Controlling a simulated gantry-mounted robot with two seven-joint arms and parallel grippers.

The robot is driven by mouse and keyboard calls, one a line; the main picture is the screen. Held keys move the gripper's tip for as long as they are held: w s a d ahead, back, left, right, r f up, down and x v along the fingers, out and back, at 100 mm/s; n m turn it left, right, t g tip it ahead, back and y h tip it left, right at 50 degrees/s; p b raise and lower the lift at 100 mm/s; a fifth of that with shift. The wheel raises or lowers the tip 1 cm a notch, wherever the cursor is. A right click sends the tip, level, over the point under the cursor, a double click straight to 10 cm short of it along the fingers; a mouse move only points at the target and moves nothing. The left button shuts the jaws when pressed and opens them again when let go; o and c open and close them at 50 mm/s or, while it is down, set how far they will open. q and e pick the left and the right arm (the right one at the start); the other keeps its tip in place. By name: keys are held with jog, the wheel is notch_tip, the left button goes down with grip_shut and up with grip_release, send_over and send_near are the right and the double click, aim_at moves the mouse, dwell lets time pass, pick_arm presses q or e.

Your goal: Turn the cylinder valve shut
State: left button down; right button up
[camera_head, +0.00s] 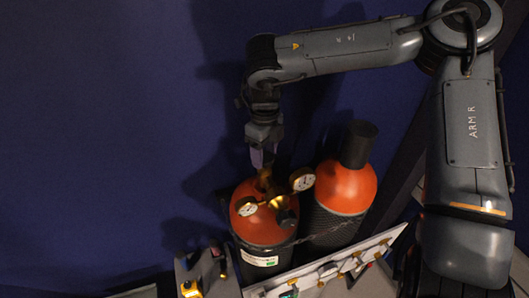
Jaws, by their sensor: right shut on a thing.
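A gas cylinder with an orange shoulder (252,228) and dark body stands at the lower middle of the head view. A brass valve with two round gauges (270,196) sits on its top. My right gripper (264,164) reaches down from above at the far side of the valve. It is shut on the top part of the valve, though its fingertips are small and partly dark here. My left gripper is not in view.
A second orange-shouldered cylinder (346,187) with a dark cap stands close on the right. A chain crosses the cylinders. A pale panel with brass fittings (330,268) is in front. A grey holder with a yellow device (191,288) stands at lower left. The blue left side is clear.

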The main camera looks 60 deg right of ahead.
jog(key=m, duration=0.3)
jog(key=shift+m+b, duration=0.35)
jog(key=shift+m, duration=0.05)
jog(key=m+b, duration=0.1)
jog(key=m, duration=0.3)
jog(key=shift+m, duration=0.3)
jog(key=m+b, duration=0.1)
jog(key=m, duration=0.5)
jog(key=shift+b, duration=0.4)
jog(key=shift+m, duration=0.7)
jog(key=o, duration=1.1)
jog(key=shift+c, duration=0.2)
jog(key=shift+r, duration=0.1)
